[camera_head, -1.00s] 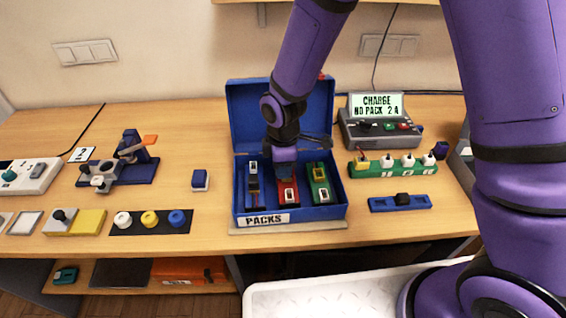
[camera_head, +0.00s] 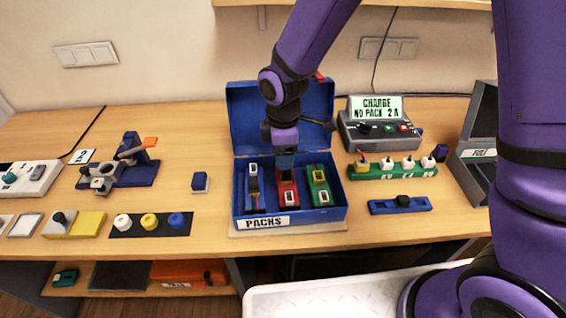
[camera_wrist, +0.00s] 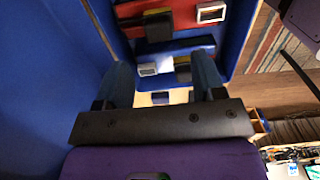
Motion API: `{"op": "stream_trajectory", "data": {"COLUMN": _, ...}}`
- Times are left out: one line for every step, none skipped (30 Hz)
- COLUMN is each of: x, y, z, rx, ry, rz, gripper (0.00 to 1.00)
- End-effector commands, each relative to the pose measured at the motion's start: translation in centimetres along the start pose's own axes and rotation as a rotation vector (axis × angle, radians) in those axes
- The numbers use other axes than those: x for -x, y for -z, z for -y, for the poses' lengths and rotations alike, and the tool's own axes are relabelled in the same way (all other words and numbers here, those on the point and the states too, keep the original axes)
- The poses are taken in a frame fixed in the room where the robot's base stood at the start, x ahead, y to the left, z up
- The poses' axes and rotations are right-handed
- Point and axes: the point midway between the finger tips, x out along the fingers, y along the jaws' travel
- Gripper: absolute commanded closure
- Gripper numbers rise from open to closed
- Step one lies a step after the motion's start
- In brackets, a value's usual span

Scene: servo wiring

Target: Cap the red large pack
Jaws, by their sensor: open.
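The red pack (camera_head: 287,190) lies in the middle of the blue box marked PACKS (camera_head: 264,222), with a white-framed end toward the front. A dark blue-grey pack (camera_head: 254,190) lies to its left and a green pack (camera_head: 319,188) to its right. My gripper (camera_head: 286,165) is over the back end of the red pack and hides part of it. In the wrist view my gripper (camera_wrist: 162,85) has its fingers spread with no pack held between them. Packs with red and yellow parts show beyond them, partly cut off. I cannot tell a cap on the red pack.
The box lid stands open behind. A green strip (camera_head: 395,174) with white and yellow round pieces and a charger (camera_head: 380,130) reading "CHARGE NO PACK 2 A" are at the right. A black mat (camera_head: 150,231) with white, yellow and blue round pieces lies left. The table before the mat is clear.

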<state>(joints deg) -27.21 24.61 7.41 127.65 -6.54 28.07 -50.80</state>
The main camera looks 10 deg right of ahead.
Motion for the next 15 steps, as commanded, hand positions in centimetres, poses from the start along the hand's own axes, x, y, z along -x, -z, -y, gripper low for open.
{"op": "stream_trajectory", "data": {"x": 1.1, "y": 0.0, "z": -0.1, "rx": -0.002, "ry": -0.004, "rz": -0.003, "gripper": 0.37}}
{"op": "stream_trajectory", "data": {"x": 1.6, "y": 0.0, "z": -0.1, "rx": -0.002, "ry": -0.003, "rz": -0.002, "gripper": 0.37}}
{"op": "stream_trajectory", "data": {"x": 2.2, "y": 0.0, "z": -0.1, "rx": -0.001, "ry": -0.004, "rz": -0.003, "gripper": 0.37}}
{"op": "stream_trajectory", "data": {"x": 2.6, "y": 0.0, "z": -0.1, "rx": -0.001, "ry": -0.003, "rz": -0.002, "gripper": 0.37}}
{"op": "stream_trajectory", "data": {"x": 3.0, "y": 0.0, "z": -0.1, "rx": -0.001, "ry": -0.003, "rz": -0.002, "gripper": 0.37}}
{"op": "stream_trajectory", "data": {"x": 3.5, "y": 0.0, "z": -0.1, "rx": -0.001, "ry": -0.003, "rz": -0.002, "gripper": 0.37}}
{"op": "stream_trajectory", "data": {"x": 3.8, "y": 0.0, "z": -0.1, "rx": -0.001, "ry": -0.002, "rz": -0.001, "gripper": 0.37}}
{"op": "stream_trajectory", "data": {"x": 4.0, "y": 0.0, "z": -0.1, "rx": -0.001, "ry": -0.002, "rz": -0.001, "gripper": 0.37}}
{"op": "stream_trajectory", "data": {"x": 4.3, "y": 0.0, "z": -0.1, "rx": -0.002, "ry": -0.002, "rz": -0.001, "gripper": 0.37}}
{"op": "stream_trajectory", "data": {"x": 4.5, "y": 0.0, "z": -0.1, "rx": -0.002, "ry": -0.002, "rz": -0.001, "gripper": 0.37}}
{"op": "stream_trajectory", "data": {"x": 4.6, "y": 0.0, "z": -0.1, "rx": -0.001, "ry": -0.001, "rz": -0.001, "gripper": 0.37}}
{"op": "stream_trajectory", "data": {"x": 4.7, "y": 0.0, "z": -0.1, "rx": -0.001, "ry": -0.001, "rz": 0.0, "gripper": 0.37}}
{"op": "stream_trajectory", "data": {"x": 4.8, "y": 0.0, "z": 0.0, "rx": -0.001, "ry": 0.0, "rz": 0.0, "gripper": 0.37}}
{"op": "stream_trajectory", "data": {"x": 4.8, "y": 0.0, "z": 0.0, "rx": -0.001, "ry": 0.0, "rz": 0.0, "gripper": 0.37}}
{"op": "stream_trajectory", "data": {"x": 4.8, "y": 0.0, "z": 0.0, "rx": -0.001, "ry": 0.0, "rz": 0.0, "gripper": 0.37}}
